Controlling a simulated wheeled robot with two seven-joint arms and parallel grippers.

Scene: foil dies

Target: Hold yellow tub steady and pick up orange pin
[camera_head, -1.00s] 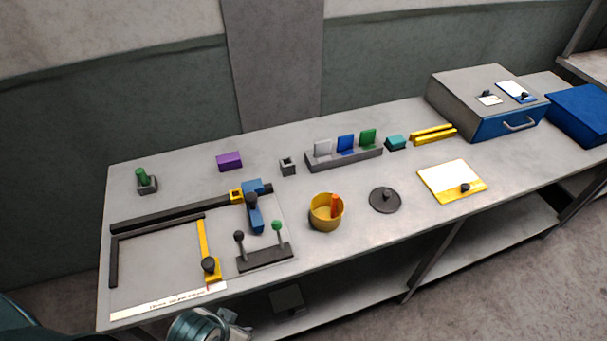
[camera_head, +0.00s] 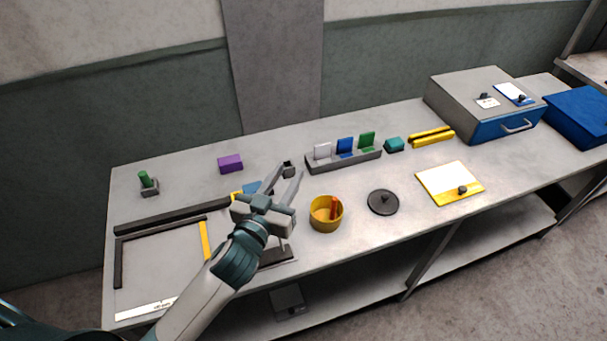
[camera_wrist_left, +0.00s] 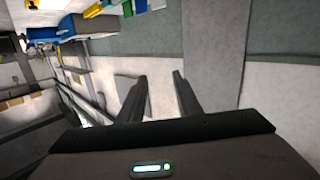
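The yellow tub (camera_head: 325,222) stands upright on the table, right of centre-front. The orange pin (camera_head: 334,207) stands inside it, leaning near its right wall, with its top showing. My left gripper (camera_head: 289,172) reaches in from the lower left and is above the table, left of the tub and apart from it. Its two fingers are spread with nothing between them. In the left wrist view the fingers (camera_wrist_left: 161,90) are also apart and empty, with the wall beyond. My right gripper is not in view.
A dark round lid (camera_head: 383,202) lies right of the tub. A grey rack (camera_head: 345,161) with upright plates stands behind. A frame fixture (camera_head: 160,214) lies at left, partly hidden by my arm. A yellow-edged board (camera_head: 451,183) lies further right. The table's front edge is close to the tub.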

